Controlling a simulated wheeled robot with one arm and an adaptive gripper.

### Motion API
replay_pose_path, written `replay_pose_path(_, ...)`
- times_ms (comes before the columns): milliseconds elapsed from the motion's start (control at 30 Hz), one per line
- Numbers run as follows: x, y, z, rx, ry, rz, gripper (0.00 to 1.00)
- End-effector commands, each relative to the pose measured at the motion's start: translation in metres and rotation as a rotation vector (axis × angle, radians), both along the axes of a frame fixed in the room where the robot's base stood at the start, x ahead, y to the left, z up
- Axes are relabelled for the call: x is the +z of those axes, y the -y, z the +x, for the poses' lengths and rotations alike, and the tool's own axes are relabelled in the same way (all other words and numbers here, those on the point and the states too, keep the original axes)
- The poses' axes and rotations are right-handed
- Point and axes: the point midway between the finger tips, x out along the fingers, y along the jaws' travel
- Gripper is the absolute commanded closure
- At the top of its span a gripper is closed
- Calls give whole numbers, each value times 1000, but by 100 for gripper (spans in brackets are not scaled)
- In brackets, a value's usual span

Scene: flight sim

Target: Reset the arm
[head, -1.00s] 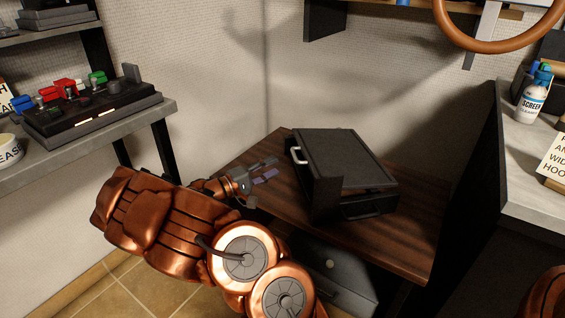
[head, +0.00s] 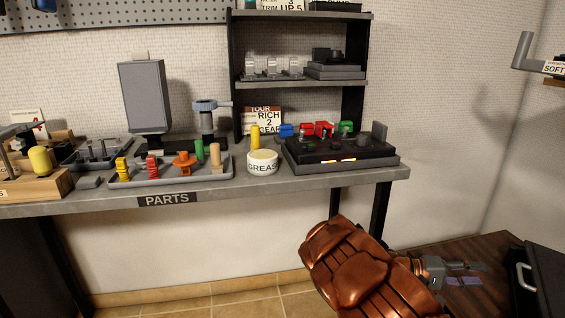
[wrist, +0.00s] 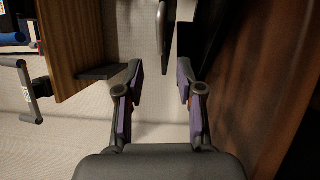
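My gripper (head: 464,274) is at the lower right of the head view, at the end of my copper arm, over the dark wooden desk. In the wrist view my gripper (wrist: 160,95) has its two purple-padded fingers spread wide apart with nothing between them. The black case (head: 540,283) with a light handle lies on the desk to the right of my gripper, cut off by the picture edge. A gap shows between the gripper and the case.
A grey bench (head: 330,180) spans the left and middle, bearing a parts tray (head: 226,172), a grease tub (head: 262,163) and a black throttle panel (head: 340,150). A black shelf (head: 300,79) stands above it. The tiled floor (head: 230,300) below is clear.

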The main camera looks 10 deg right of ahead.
Motion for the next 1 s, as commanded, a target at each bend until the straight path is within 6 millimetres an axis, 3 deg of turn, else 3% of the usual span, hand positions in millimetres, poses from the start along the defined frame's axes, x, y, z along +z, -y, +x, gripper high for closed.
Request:
replay_pose_path(167,53,-7,-21,-60,28,37,63)
replay_pose_path(400,134,-30,-71,-182,90,165,63)
replay_pose_path(700,207,-73,-123,-275,169,393,63)
replay_pose_path(1000,264,-129,-160,-293,231,670,63)
